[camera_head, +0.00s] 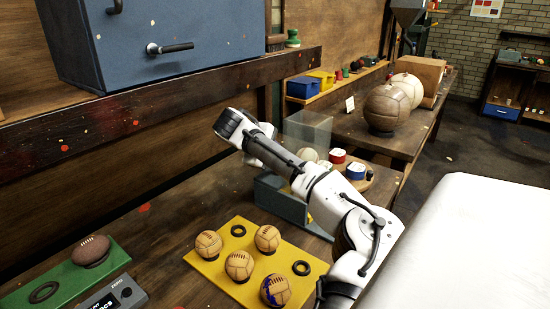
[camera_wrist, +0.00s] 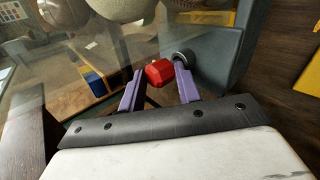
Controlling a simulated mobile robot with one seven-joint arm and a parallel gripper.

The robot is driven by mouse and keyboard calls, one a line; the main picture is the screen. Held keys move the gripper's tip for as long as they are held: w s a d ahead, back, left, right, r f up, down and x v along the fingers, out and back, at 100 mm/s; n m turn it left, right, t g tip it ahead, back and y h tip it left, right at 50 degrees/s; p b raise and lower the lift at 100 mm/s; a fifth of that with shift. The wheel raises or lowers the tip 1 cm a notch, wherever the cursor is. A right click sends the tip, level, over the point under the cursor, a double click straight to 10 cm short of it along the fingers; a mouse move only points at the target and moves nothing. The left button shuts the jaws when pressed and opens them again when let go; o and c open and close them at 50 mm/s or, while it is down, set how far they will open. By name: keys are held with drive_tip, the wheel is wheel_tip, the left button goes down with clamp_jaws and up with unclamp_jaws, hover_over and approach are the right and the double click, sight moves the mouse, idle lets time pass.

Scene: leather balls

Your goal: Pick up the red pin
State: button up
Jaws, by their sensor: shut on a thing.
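The red pin (camera_wrist: 159,72) shows in the wrist view as a small faceted red piece between my two purple fingers. My gripper (camera_wrist: 160,76) is shut on it. A dark round rod end with a metal rim (camera_wrist: 183,58) sits just right of the pin, by a blue-grey housing (camera_wrist: 222,58). I cannot tell whether the pin is clear of this housing. In the head view my arm hides the gripper and the pin; the housing (camera_head: 278,197) shows beside the arm.
A clear panel (camera_head: 307,132) stands behind the housing. A yellow board (camera_head: 215,268) with several leather balls and black rings lies in front. A green board (camera_head: 75,272) with a brown ball is at left. A round wooden board with red and blue tins (camera_head: 356,171) is at right.

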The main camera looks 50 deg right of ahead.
wheel_tip(320, 180, up, 19)
drive_tip(key=b, duration=0.2)
wheel_tip(320, 180, down, 13)
drive_tip(key=b, duration=0.9)
idle(2.5)
drive_tip(key=shift+f, duration=0.1)
